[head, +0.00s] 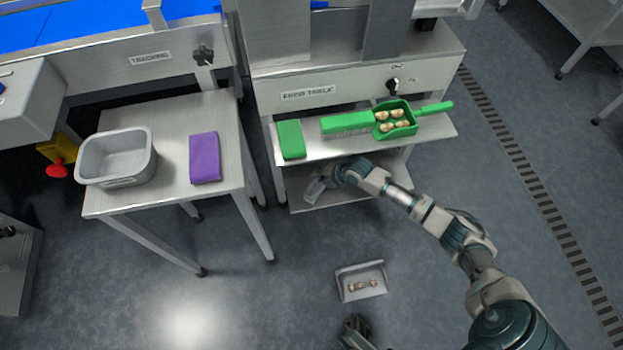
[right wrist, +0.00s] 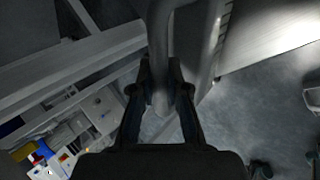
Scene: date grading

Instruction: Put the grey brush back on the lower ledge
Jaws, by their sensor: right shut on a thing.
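The grey brush (head: 314,190) is at the left part of the lower ledge (head: 350,194), under the upper ledge of the stand. My right gripper (head: 334,178) is shut on it. In the right wrist view my right gripper (right wrist: 161,85) has both fingers against a grey bar-like handle (right wrist: 161,40). I cannot tell whether the brush touches the ledge. A dark part of my left gripper (head: 355,332) shows at the bottom edge of the head view; its jaws are unclear.
The upper ledge (head: 440,131) carries a green block (head: 290,139), a green brush (head: 347,124) and a green scoop (head: 431,109) with several dates. A grey dustpan (head: 346,291) with dates lies on the floor. A side table (head: 172,155) holds a grey tub (head: 117,157) and purple cloth (head: 204,158).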

